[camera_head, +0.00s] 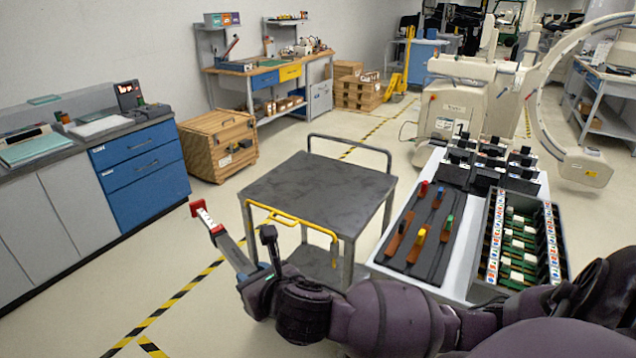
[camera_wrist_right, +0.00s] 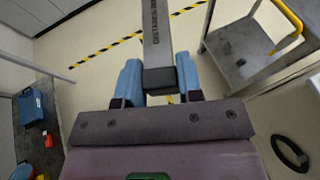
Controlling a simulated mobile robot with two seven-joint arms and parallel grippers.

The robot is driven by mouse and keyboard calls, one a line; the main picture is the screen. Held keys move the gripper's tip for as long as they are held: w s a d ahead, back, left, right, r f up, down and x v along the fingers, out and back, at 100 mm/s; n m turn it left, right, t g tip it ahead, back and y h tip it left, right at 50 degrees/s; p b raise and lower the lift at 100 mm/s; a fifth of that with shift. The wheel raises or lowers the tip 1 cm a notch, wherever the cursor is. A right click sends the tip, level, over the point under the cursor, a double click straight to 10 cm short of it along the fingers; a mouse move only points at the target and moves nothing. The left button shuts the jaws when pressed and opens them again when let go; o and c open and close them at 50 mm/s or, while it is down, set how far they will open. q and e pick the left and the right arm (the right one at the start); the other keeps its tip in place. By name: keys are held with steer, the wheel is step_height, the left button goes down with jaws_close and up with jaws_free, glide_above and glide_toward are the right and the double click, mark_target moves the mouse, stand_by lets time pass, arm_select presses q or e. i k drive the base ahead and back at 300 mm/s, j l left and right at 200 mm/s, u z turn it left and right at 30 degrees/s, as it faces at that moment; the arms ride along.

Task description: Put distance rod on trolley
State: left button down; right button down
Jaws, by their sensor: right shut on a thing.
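The distance rod (camera_head: 232,250) is a grey bar with a red and white end, and dark lettering shows on it in the right wrist view (camera_wrist_right: 157,35). My right gripper (camera_head: 258,274) is shut on its near end; its blue fingers clasp both sides of the rod in the wrist view (camera_wrist_right: 158,78). The rod points up and left, in front of and left of the trolley (camera_head: 320,188), apart from it. The trolley has a bare dark grey top, a lower shelf and a yellow bar along its near edge. My left gripper is not in view.
A white cart (camera_head: 390,257) right of the trolley carries coloured-handled tools, black blocks and a tray of parts (camera_head: 490,240). A wooden crate (camera_head: 218,145) and blue drawers (camera_head: 140,165) stand left. The floor between drawers and trolley is clear.

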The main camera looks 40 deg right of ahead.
mark_target(322, 197)
steer(key=i+l, duration=0.4)
steer(key=l, duration=0.2)
steer(key=i+l+z, duration=0.1)
steer(key=i+l, duration=0.3)
steer(key=l, duration=0.15)
